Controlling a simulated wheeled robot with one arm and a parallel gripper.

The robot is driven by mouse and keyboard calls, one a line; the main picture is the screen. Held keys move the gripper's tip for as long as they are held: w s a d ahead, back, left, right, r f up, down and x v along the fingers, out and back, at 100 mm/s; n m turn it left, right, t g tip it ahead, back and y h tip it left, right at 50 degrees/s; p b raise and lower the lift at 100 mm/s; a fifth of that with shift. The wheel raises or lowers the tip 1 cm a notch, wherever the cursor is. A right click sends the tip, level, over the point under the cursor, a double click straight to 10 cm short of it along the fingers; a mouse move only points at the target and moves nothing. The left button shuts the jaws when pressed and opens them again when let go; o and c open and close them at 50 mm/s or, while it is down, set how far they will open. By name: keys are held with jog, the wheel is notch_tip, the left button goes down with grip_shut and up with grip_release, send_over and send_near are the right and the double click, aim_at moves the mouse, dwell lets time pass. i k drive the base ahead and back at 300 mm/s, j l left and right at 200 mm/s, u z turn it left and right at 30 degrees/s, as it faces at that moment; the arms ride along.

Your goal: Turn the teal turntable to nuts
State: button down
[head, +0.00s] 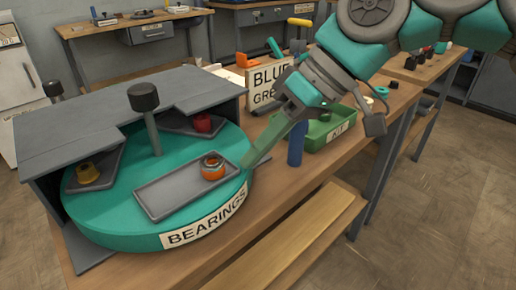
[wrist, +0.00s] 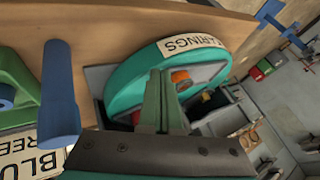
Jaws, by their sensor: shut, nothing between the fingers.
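The teal turntable (head: 110,213) sits on the bench at the left in the head view, partly under a grey cover. Its front label (head: 205,219) reads BEARINGS. A grey tray (head: 165,195) on it holds an orange ring-shaped part (head: 213,167). A tray with a yellow part (head: 87,174) and a tray with a red part (head: 202,122) lie partly under the cover. A dark-knobbed post (head: 147,115) rises from the turntable. My gripper (head: 250,163) is shut and empty at the turntable's right rim; I cannot tell whether it touches. The wrist view also shows the turntable (wrist: 135,84) beyond the fingers.
The grey cover (head: 85,118) stands over the turntable's back. A blue cylinder (head: 296,144) and a green KIT bin (head: 335,131) stand right of my gripper. A sign (head: 266,85) stands behind. The wooden bench's front edge (head: 240,235) is clear.

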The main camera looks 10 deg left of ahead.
aim_at(150, 192)
jog(key=k+j+z, duration=0.1)
jog(key=j, duration=0.25)
jog(key=k+j+z, duration=0.1)
jog(key=k+j, duration=0.2)
jog(key=k+j+z, duration=0.15)
jog(key=j, duration=0.15)
jog(key=k+j+z, duration=0.1)
jog(key=j, duration=0.55)
jog(key=k+z, duration=0.05)
